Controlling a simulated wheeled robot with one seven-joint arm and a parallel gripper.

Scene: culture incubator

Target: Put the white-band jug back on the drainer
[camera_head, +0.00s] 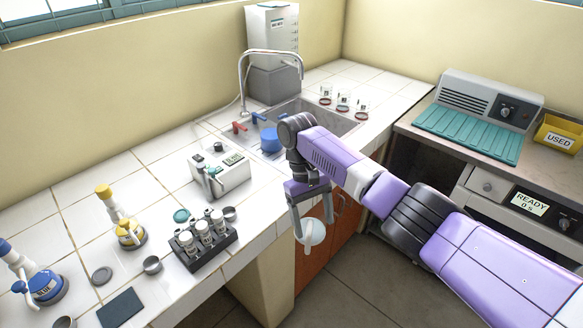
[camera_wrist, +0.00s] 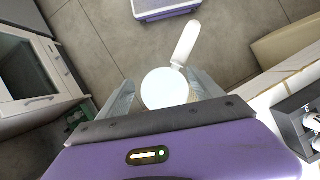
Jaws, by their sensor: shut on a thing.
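My gripper (camera_head: 307,222) hangs in front of the counter edge, over the floor, in the head view. It is shut on a white, round vessel with a handle (camera_head: 314,236), which I take for the jug; no separate band can be made out. In the wrist view the jug (camera_wrist: 165,90) sits between the two fingers, its round white face toward the camera and its handle pointing up and right. A teal ribbed panel (camera_head: 468,134) at the right, in front of a grey unit, may be the drainer; I cannot tell for sure.
The sink (camera_head: 325,117) with its tap (camera_head: 270,54) lies behind my arm. Three small beakers (camera_head: 343,100) stand beyond it. A vial rack (camera_head: 204,244) and a white instrument (camera_head: 219,172) stand on the left counter. A yellow "USED" bin (camera_head: 558,136) is at the right.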

